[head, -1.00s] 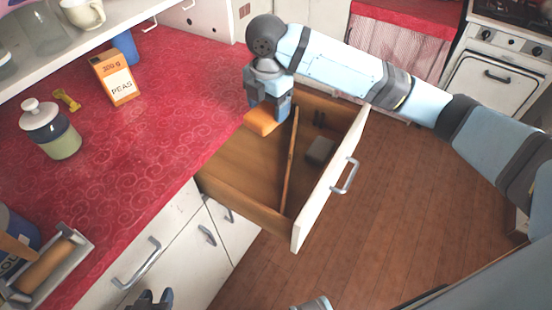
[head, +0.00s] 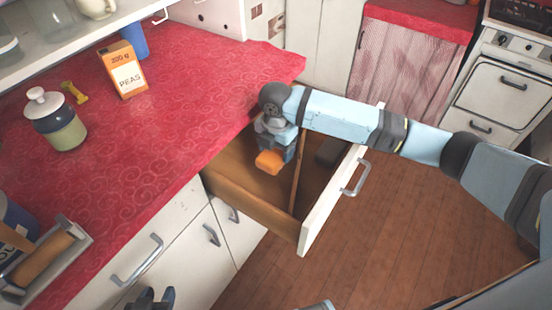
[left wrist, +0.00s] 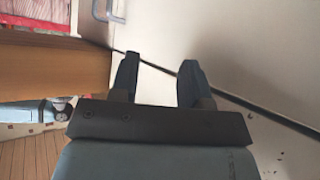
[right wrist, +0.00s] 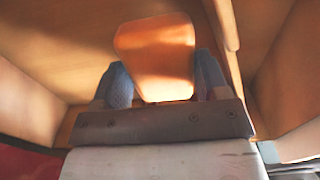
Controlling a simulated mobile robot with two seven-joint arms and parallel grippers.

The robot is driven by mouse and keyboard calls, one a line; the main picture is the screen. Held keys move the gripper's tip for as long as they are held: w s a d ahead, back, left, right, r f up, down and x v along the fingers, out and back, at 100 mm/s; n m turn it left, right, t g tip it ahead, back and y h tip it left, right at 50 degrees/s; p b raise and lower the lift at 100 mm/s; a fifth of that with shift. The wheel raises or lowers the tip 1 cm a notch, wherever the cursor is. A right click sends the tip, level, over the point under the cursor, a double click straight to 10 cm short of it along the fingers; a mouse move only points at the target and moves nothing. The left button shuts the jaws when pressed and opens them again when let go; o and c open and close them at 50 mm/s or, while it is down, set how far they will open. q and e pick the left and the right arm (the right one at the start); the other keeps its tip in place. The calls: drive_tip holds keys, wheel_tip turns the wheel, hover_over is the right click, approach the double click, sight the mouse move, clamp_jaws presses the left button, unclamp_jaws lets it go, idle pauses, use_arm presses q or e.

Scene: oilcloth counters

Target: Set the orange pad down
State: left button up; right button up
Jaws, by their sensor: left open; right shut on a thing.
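The orange pad (head: 269,162) is held in my right gripper (head: 272,152), over the left compartment of the open wooden drawer (head: 248,196). In the right wrist view the pad (right wrist: 156,55) sits between the two fingers, with the drawer's bare wooden floor and walls around it. I cannot tell whether the pad touches the drawer floor. My left gripper (head: 152,300) is low at the bottom edge of the head view. In the left wrist view its fingers (left wrist: 157,80) are apart and empty, close to a pale cabinet front.
A divider (head: 297,178) splits the drawer. A dark grey block (head: 329,152) lies in the right compartment. The red counter (head: 180,130) carries an orange peas box (head: 122,70), a jar (head: 56,120), a yellow bone-shaped thing (head: 74,92) and a blue cup (head: 132,40).

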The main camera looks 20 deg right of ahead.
sight(276, 159)
wheel_tip(276, 159, down, 4)
drive_tip(key=shift+f+b, duration=0.1)
drive_tip(key=shift+b, duration=0.2)
use_arm(q)
drive_tip(key=shift+d+f, duration=0.15)
drive_tip(key=shift+f, duration=0.1)
use_arm(e)
drive_tip(key=o, duration=0.6)
wheel_tip(276, 159, up, 12)
drive_tip(key=shift+r+p, duration=0.15)
drive_tip(key=shift+p, duration=0.75)
use_arm(q)
drive_tip(key=shift+s+r, duration=0.1)
drive_tip(key=shift+r, duration=0.15)
drive_tip(key=shift+r, duration=0.15)
